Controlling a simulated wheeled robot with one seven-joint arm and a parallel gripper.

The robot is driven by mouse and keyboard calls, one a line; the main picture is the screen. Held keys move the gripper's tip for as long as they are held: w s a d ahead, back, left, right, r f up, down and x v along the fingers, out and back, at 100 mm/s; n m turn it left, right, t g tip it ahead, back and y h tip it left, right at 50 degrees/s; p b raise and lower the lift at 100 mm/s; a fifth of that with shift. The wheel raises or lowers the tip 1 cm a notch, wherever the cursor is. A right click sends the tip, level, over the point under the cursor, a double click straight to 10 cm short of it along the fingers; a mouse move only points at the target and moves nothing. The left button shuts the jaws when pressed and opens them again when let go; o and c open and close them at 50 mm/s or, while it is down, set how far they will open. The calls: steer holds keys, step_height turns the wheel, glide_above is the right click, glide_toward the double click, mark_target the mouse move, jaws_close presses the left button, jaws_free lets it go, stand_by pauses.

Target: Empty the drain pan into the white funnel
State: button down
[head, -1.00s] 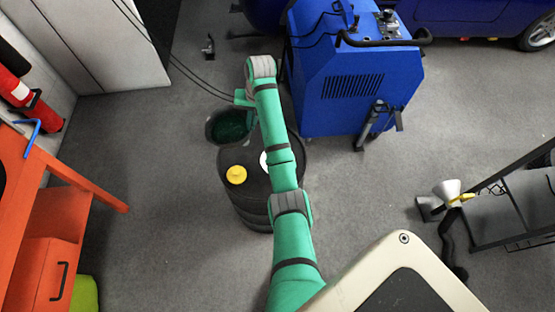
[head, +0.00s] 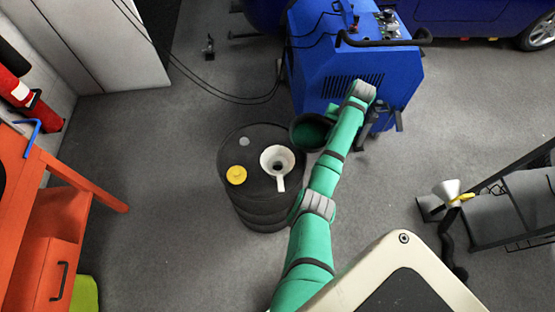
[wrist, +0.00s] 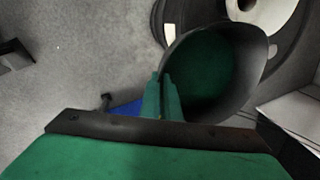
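The drain pan (head: 308,132) is a dark round bowl with a dark green inside. In the head view it hangs just right of the black drum's top. The white funnel (head: 277,160) stands on the drum, its handle toward the camera, left of and nearer than the pan. My gripper (head: 331,119) is at the pan's right side. In the wrist view, my gripper's green fingers (wrist: 162,88) are closed on the pan's rim. There the pan (wrist: 222,70) looks slightly tilted, and part of the funnel (wrist: 265,12) shows beyond it.
The black drum (head: 255,195) has a yellow cap (head: 236,175). A blue machine (head: 345,80) stands behind my gripper. An orange bench (head: 50,225) is at left. Another white funnel (head: 447,189) is on the right, by a dark cart (head: 490,210). Grey floor is open between.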

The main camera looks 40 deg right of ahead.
steer(key=s+f, duration=0.1)
steer(key=s+d, duration=0.1)
steer(key=s, duration=0.1)
steer(key=s+d+f, duration=0.1)
steer(key=shift+s+f, duration=0.25)
steer(key=shift+f, duration=0.05)
steer(key=shift+w, duration=0.1)
steer(key=shift+w+d, duration=0.2)
steer(key=shift+w, duration=0.4)
steer(key=shift+a+r, duration=0.1)
steer(key=shift+r, duration=0.05)
